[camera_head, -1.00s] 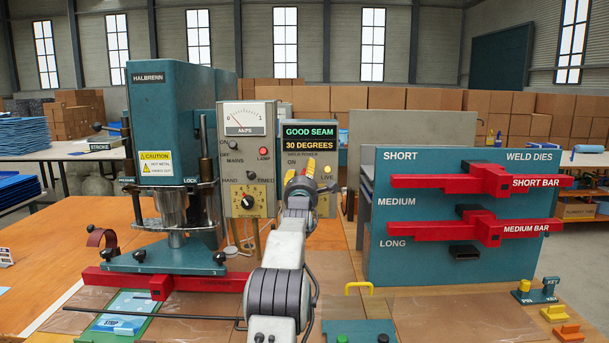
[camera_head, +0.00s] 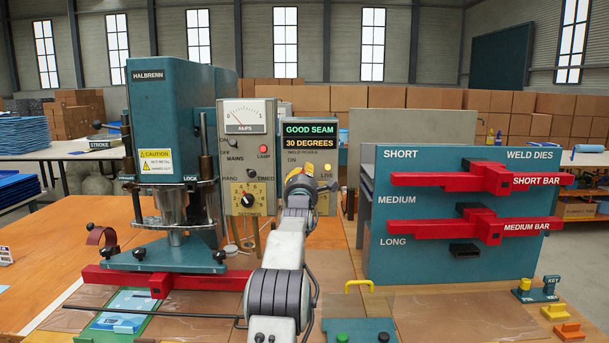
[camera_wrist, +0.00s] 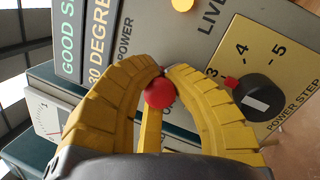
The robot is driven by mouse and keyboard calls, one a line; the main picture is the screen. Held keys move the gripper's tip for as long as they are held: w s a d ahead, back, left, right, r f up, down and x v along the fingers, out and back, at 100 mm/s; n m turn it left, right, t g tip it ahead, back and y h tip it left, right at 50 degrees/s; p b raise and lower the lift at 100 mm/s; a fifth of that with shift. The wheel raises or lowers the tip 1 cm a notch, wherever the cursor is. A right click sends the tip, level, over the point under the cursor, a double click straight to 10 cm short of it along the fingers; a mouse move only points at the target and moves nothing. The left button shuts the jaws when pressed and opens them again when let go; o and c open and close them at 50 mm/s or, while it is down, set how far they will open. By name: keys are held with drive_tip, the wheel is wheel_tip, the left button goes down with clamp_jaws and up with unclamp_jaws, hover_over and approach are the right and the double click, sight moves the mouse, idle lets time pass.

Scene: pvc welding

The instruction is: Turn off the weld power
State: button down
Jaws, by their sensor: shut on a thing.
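The weld power panel (camera_head: 323,205) stands behind my gripper (camera_head: 301,181) in the head view, marked WELD POWER and ON. In the wrist view, my gripper's yellow fingers (camera_wrist: 163,73) are curved in around a red ball knob (camera_wrist: 159,92), with the fingertips close together just beyond it. I take the knob to be the weld power switch's handle; its base is hidden by the fingers. A yellow LIVE lamp (camera_head: 326,169) shows beside the fingers. The sign (camera_head: 309,131) reads GOOD SEAM.
A black POWER STEP dial (camera_wrist: 253,98) sits close to the right finger. The HALBRENN press (camera_head: 165,130) stands to the left, with a red bar (camera_head: 215,281) at its foot. The weld dies rack (camera_head: 420,265) stands to the right.

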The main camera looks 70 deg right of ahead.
drive_tip(key=shift+d+f+t+h+b, duration=0.25)
drive_tip(key=shift+f+h+b, duration=0.55)
drive_tip(key=shift+b, duration=1.25)
drive_tip(key=shift+a+r+h, duration=0.1)
drive_tip(key=shift+r+h, duration=0.3)
drive_tip(key=shift+h, duration=0.2)
drive_tip(key=c, duration=1)
unclamp_jaws()
drive_tip(key=shift+c, duration=0.2)
drive_tip(key=shift+r+y+p, duration=0.45)
drive_tip(key=shift+y+p, duration=0.15)
drive_tip(key=shift+p, duration=0.15)
drive_tip(key=p, duration=0.2)
drive_tip(key=y+p, duration=0.1)
drive_tip(key=shift+a+r+y+p, duration=0.1)
drive_tip(key=shift+r+y+p, duration=0.1)
drive_tip(key=shift+y+p, duration=0.15)
